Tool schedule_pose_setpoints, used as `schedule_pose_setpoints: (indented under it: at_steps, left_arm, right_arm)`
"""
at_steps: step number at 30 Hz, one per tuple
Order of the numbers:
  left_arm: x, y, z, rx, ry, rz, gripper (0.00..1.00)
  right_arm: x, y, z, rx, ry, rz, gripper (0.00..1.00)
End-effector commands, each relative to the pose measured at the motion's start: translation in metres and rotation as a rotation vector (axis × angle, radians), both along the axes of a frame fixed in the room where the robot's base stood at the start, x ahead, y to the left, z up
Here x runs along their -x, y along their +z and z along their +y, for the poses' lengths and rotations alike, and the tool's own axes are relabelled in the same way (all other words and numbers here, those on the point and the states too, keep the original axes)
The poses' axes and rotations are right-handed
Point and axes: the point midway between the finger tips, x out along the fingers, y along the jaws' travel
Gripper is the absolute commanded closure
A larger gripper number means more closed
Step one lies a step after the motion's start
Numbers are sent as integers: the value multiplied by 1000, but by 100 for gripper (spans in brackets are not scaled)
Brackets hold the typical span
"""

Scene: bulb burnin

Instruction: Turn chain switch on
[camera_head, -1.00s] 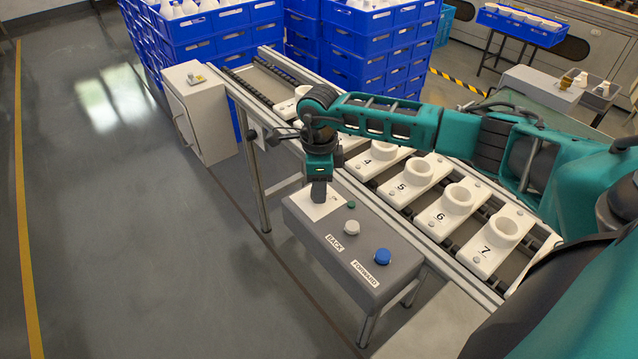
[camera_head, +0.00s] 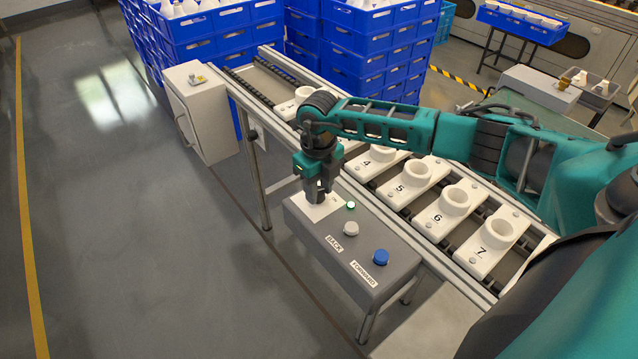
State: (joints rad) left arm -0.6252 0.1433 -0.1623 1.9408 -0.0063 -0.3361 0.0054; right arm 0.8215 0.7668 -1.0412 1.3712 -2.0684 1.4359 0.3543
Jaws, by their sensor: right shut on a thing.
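The grey control box (camera_head: 376,269) stands on legs in front of the conveyor. Its top has a white plate (camera_head: 331,211), a small green lamp (camera_head: 351,205) that is lit, a white BACK button (camera_head: 350,229) and a blue FORWARD button (camera_head: 381,257). My right gripper (camera_head: 318,197) points down over the white plate and is shut on the switch there. The fingers hide the switch itself almost wholly. My left gripper is not in view.
The conveyor (camera_head: 462,272) runs behind the box, carrying numbered white holders (camera_head: 453,208). A grey cabinet (camera_head: 205,122) stands at the left end. Stacked blue crates (camera_head: 362,55) are behind. The floor at the left is clear.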

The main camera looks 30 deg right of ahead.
Motion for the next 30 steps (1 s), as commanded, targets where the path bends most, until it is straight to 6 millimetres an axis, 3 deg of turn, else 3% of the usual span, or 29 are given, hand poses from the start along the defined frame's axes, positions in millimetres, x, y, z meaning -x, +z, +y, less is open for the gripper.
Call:
schedule_pose_setpoints:
  at_steps: [13,30]
  left_arm:
    - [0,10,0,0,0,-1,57]
    - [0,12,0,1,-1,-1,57]
  right_arm:
    - [0,0,1,0,-266,1,94]
    - [0,0,1,0,-321,0,94]
